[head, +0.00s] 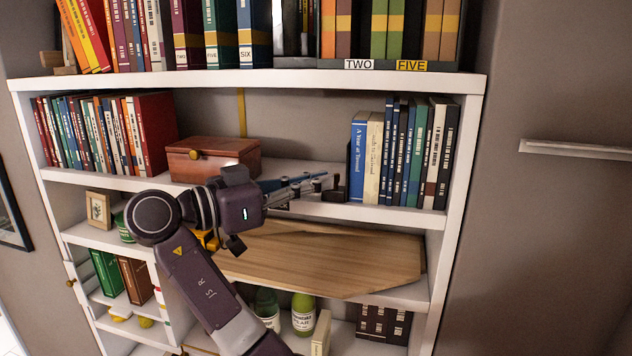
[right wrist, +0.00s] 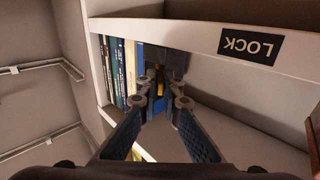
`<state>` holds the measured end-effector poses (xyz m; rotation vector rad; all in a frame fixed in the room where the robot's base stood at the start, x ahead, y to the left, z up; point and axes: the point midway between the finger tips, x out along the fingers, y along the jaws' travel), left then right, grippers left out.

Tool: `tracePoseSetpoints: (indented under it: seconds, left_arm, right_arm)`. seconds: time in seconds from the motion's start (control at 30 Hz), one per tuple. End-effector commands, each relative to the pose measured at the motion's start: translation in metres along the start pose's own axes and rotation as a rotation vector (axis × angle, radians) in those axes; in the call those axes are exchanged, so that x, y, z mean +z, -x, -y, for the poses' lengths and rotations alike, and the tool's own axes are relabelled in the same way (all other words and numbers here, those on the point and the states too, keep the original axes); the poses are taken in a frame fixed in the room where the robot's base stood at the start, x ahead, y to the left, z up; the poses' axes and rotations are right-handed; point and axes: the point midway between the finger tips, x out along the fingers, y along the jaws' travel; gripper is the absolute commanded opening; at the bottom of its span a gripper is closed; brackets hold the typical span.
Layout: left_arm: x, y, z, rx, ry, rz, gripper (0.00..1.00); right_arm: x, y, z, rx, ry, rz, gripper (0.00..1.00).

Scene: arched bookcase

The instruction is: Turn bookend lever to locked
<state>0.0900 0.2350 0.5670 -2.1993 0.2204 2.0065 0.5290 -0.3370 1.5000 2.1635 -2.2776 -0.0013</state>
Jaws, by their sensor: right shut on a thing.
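The dark bookend (head: 341,187) stands on the middle shelf, just left of a row of upright books. It also shows in the right wrist view (right wrist: 168,62), ahead of my fingers. My right gripper (head: 326,184) reaches across the shelf from the left, its tips at the bookend. In the right wrist view my right gripper (right wrist: 160,88) is shut on the bookend's lever, which its fingers mostly hide. The lever's exact angle cannot be told. A black LOCK label (right wrist: 252,45) shows upside down on the shelf edge. My left gripper is not in view.
A blue book (head: 358,158) stands closest to the bookend, with several more to its right. A brown wooden box (head: 213,158) sits left of my gripper. A wooden board (head: 330,258) lies on the shelf below.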

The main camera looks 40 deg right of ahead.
Motion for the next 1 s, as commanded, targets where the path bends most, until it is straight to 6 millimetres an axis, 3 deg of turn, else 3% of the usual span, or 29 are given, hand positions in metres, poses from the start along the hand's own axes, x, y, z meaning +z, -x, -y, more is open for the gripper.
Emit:
tracePoseSetpoints:
  seconds: [0.6,1.0]
  left_arm:
    - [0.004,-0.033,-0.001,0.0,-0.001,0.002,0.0]
    - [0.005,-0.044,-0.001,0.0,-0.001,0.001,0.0]
  right_arm:
    - [0.002,-0.002,0.008,0.23,-0.003,0.006,0.0]
    - [0.0,-0.005,0.012,0.379,-0.004,0.009,0.0]
